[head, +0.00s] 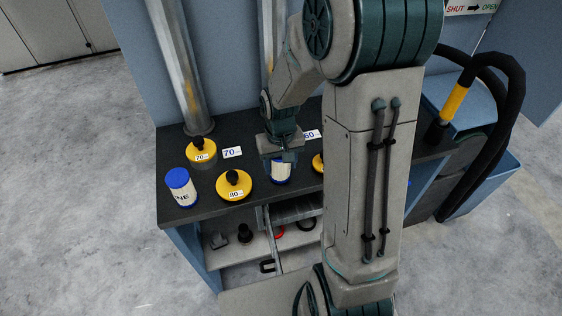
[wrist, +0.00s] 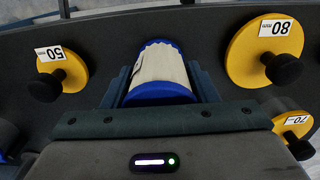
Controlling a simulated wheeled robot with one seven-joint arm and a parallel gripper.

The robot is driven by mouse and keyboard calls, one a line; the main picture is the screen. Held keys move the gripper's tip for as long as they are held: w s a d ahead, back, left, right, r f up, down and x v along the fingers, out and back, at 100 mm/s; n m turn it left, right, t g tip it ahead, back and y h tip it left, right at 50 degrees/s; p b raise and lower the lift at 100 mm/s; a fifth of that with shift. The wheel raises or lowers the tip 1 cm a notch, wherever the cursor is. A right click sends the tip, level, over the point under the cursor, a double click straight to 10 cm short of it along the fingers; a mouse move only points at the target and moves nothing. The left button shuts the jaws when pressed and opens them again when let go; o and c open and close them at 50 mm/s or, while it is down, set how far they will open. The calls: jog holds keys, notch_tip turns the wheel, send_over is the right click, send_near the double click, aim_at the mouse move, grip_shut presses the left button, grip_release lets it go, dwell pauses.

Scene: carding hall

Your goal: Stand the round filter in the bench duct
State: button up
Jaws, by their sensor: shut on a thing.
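The round filter (head: 280,173) has a white pleated body and blue ends. My gripper (head: 281,157) is shut on it over the middle of the bench. In the wrist view the filter (wrist: 158,70) sits between the two fingers, its blue end towards the gripper body. I cannot tell whether its lower end touches the bench or hangs just above it. A silver duct pipe (head: 178,68) rises at the bench's back left, and another pipe (head: 269,38) stands behind my gripper. I see no open duct mouth; my arm hides part of the bench.
On the dark bench (head: 215,207) stand a blue-lidded white canister (head: 181,190) and yellow knobbed discs marked 70 (head: 200,154), 80 (head: 233,187) and 50 (wrist: 52,68). Number cards 70 (head: 232,152) and 60 (head: 312,134) lie behind. Shelves below hold small parts.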

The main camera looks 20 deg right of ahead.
jog(key=shift+f, duration=0.2)
jog(key=shift+f, duration=0.2)
jog(key=o, duration=1)
jog(key=shift+r, duration=0.1)
